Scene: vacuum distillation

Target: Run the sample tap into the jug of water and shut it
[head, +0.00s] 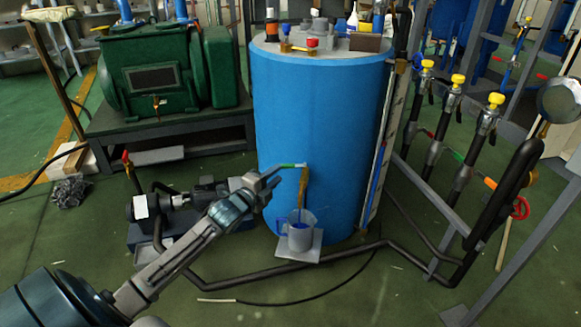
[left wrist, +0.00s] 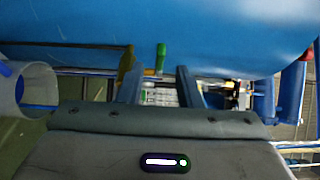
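The sample tap, with a green handle (head: 288,165), sticks out low on the front of the blue tank (head: 322,120). A brown-gold spout or stream (head: 303,188) hangs below it; I cannot tell which. Under it a grey jug (head: 302,238) with blue inside stands upright on a small plate (head: 285,251). My left gripper (head: 272,180) is at the tap handle, just left of it. In the left wrist view its two fingers (left wrist: 159,88) are apart, with the green handle (left wrist: 161,57) beyond the gap between them. The jug (left wrist: 38,88) is at the left there. My right gripper is out of view.
A dark pipe (head: 320,258) runs low across the floor in front of the tank. A small pump (head: 150,208) sits left of the tank, and a green machine (head: 160,75) behind. Pipes with yellow-handled valves (head: 458,80) stand at the right. Green floor at the front is mostly clear.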

